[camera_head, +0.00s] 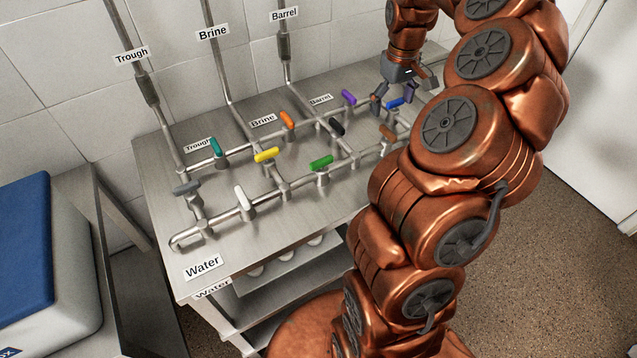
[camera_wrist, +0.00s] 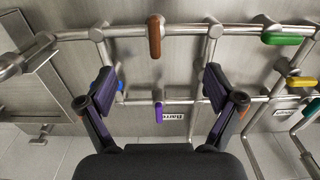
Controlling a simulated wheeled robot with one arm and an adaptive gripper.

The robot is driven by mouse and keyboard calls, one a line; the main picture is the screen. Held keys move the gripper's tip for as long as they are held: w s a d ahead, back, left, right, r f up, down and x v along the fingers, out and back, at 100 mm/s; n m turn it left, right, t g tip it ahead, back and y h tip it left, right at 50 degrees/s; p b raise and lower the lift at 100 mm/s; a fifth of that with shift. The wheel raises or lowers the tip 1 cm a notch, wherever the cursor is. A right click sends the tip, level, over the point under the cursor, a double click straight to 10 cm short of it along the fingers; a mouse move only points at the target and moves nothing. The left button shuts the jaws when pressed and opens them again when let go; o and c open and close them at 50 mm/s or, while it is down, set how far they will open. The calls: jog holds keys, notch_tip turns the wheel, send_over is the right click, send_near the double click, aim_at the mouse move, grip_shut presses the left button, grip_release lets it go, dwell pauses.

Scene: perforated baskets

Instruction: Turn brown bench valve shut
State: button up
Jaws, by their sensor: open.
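The brown valve handle (camera_head: 387,132) is on the front pipe run at the right end of the steel bench, partly near my arm's outline. In the wrist view the brown handle (camera_wrist: 154,36) lies across its pipe, beyond the fingertips and near the top middle. My gripper (camera_head: 393,98) is open and empty above the bench's back right part. In the wrist view my gripper (camera_wrist: 160,82) has its fingers spread wide, with the brown handle ahead of them and apart from them.
A purple handle (camera_wrist: 158,112) shows between my fingers, and a blue handle (camera_head: 396,103) is close by. Black (camera_head: 337,127) and green (camera_head: 321,162) handles stand left of the brown one. Labelled pipes rise along the tiled wall. A blue-lidded box (camera_head: 22,245) stands at left.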

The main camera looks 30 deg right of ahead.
jog(key=a+r+n, duration=0.1)
jog(key=a+r, duration=0.1)
jog(key=a, duration=0.7)
jog(key=s+a+b, duration=0.1)
jog(key=s+a, duration=0.4)
jog(key=a, duration=0.4)
jog(key=s+a+f+n+b, duration=0.1)
jog(key=s+a+b, duration=0.1)
jog(key=s+a, duration=0.4)
jog(key=shift+s+a+f+g, duration=0.3)
jog(key=shift+a+g, duration=0.1)
jog(key=shift+a, duration=1.35)
jog(key=shift+s, duration=0.1)
